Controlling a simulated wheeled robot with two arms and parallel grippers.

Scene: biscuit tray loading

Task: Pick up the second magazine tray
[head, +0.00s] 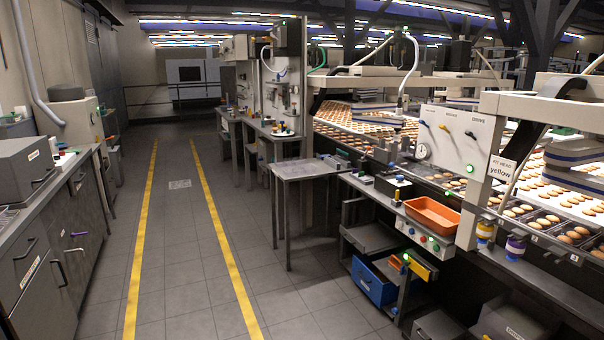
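Neither of my grippers is in the head view. I cannot tell which thing is the second magazine tray. Several dark trays holding round biscuits stand in a row along the near side of the line at the right; the rim of one shows (553,233). An empty orange tray (433,215) sits on the ledge below the white control panel (447,140). A blue bin (374,284) stands on a low shelf under that ledge, with a small yellow item (419,267) near it.
A clear grey floor aisle (190,240) runs ahead between two yellow lines. A small metal side table (303,169) juts out at the centre. Grey cabinets (75,240) line the left. Machine frames and a biscuit conveyor (370,130) fill the right.

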